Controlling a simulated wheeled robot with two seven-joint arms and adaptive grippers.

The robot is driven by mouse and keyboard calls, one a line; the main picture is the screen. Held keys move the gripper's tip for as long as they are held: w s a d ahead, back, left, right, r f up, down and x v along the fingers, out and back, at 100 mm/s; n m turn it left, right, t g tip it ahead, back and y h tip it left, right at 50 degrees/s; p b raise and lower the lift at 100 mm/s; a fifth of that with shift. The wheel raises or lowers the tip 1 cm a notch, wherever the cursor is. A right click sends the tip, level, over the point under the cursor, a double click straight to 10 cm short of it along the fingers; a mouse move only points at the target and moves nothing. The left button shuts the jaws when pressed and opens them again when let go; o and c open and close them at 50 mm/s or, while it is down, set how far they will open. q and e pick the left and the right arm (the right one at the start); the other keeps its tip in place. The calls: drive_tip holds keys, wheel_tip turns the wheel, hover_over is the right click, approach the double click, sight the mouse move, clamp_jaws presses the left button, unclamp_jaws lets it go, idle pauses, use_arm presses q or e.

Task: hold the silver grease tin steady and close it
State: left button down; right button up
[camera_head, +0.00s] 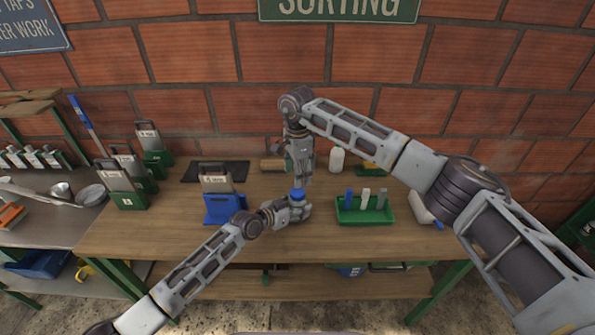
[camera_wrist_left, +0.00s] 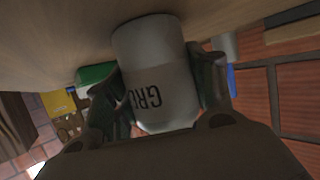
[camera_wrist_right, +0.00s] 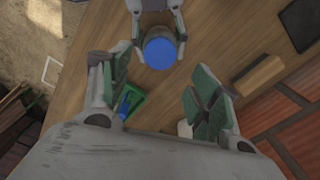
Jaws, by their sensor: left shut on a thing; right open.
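The silver grease tin (camera_wrist_left: 155,70) stands on the wooden table, with dark lettering on its side in the left wrist view. Its blue lid (camera_wrist_right: 160,48) is on top; it also shows in the head view (camera_head: 297,193). Whether the lid is fully seated I cannot tell. My left gripper (camera_head: 300,211) is shut around the tin, one finger on each side. My right gripper (camera_head: 301,178) is directly above the tin, pointing down. In the right wrist view its fingers (camera_wrist_right: 158,97) are wide apart and empty, with the blue lid ahead between them.
A green tray (camera_head: 366,216) with several small upright items stands right of the tin. A blue holder (camera_head: 222,208) stands to the left. A white bottle (camera_head: 337,160) and a wooden block (camera_head: 272,165) are behind. Bare table (camera_head: 150,230) lies at the front left.

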sight(297, 192)
drive_tip(key=shift+f, duration=3.8)
drive_tip(key=c, duration=1.1)
drive_tip(key=shift+o, duration=0.2)
